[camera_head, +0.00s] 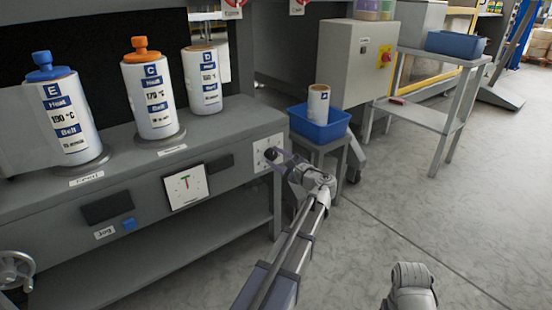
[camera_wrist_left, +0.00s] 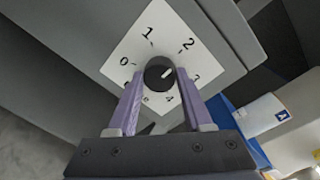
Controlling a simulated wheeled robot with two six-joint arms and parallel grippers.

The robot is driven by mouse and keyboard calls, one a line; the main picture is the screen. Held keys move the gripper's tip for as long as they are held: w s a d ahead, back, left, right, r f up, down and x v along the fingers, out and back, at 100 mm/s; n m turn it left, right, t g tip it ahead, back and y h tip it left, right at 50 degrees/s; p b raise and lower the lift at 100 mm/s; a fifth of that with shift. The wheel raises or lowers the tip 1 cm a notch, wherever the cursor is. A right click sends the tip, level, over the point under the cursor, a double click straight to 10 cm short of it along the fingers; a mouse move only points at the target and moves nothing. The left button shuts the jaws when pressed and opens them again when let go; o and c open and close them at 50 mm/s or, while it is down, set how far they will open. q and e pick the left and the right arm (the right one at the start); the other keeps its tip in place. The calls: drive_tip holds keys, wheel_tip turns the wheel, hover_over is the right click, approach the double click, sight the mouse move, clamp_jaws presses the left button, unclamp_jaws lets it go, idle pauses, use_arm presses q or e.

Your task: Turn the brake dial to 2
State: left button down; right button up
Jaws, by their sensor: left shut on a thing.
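The brake dial is a dark round knob (camera_wrist_left: 158,72) on a white square plate (camera_head: 262,154) at the right end of the grey machine's front. In the left wrist view the knob's white mark points up and right, roughly toward the 2. My left gripper (camera_wrist_left: 161,78) is shut on the knob, one purple finger on each side. In the head view the knob is mostly hidden by the left gripper (camera_head: 279,157). My right gripper's fingers are not in view.
On the machine stand cylinders E (camera_head: 64,110), C (camera_head: 150,95) and D (camera_head: 203,80). Its front has a white dial panel (camera_head: 186,187) and a blue jog button (camera_head: 129,224). A blue bin (camera_head: 320,130) on a stand is just right of the dial.

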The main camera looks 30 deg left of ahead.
use_arm(q)
drive_tip(key=shift+c, duration=1.6)
unclamp_jaws()
drive_tip(key=shift+d, duration=0.1)
drive_tip(key=v, duration=0.7)
drive_tip(key=shift+s+d, duration=0.15)
drive_tip(key=shift+d, duration=0.2)
